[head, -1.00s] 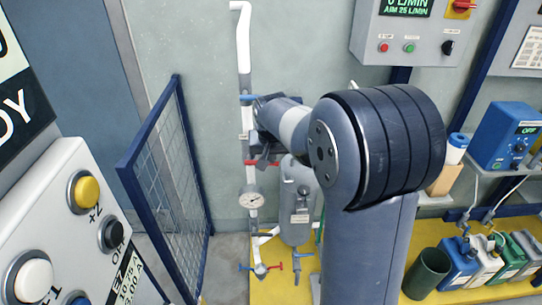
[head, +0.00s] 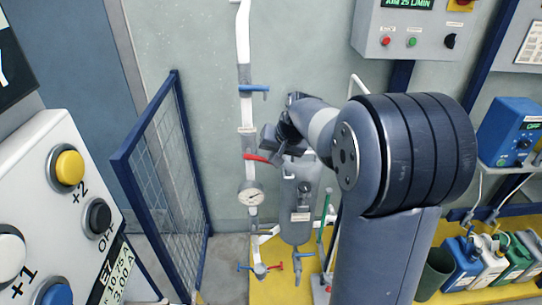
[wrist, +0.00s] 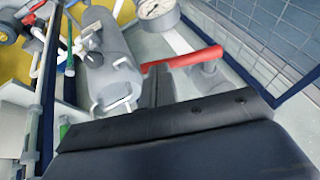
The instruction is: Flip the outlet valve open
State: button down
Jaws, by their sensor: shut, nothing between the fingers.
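A white vertical pipe (head: 244,50) on the wall carries a blue lever (head: 254,88) pointing right and, lower, a red lever (head: 256,158) also lying roughly level. No label readable here tells which is the outlet valve. The red lever also shows in the wrist view (wrist: 190,60), with its grey valve body. My gripper (head: 270,138) is shut and empty, just above and right of the red lever. In the wrist view its dark fingers (wrist: 158,80) end close to the red lever's end; I cannot tell whether they touch.
A pressure gauge (head: 251,196) sits below the red lever. A grey cylinder (head: 298,222) stands right of the pipe, with small blue and red levers near the floor. A blue mesh panel (head: 160,180) stands left. Button panel (head: 60,210) is at the near left.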

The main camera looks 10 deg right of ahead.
jog(key=a+f+m+t+y+b, duration=0.3)
jog(key=f+y+b, duration=0.5)
jog(key=b, duration=1.4)
jog(key=shift+w+a+t+y, duration=0.15)
jog(key=shift+w+t+y, duration=0.2)
jog(key=shift+y, duration=0.75)
jog(key=shift+a, duration=0.1)
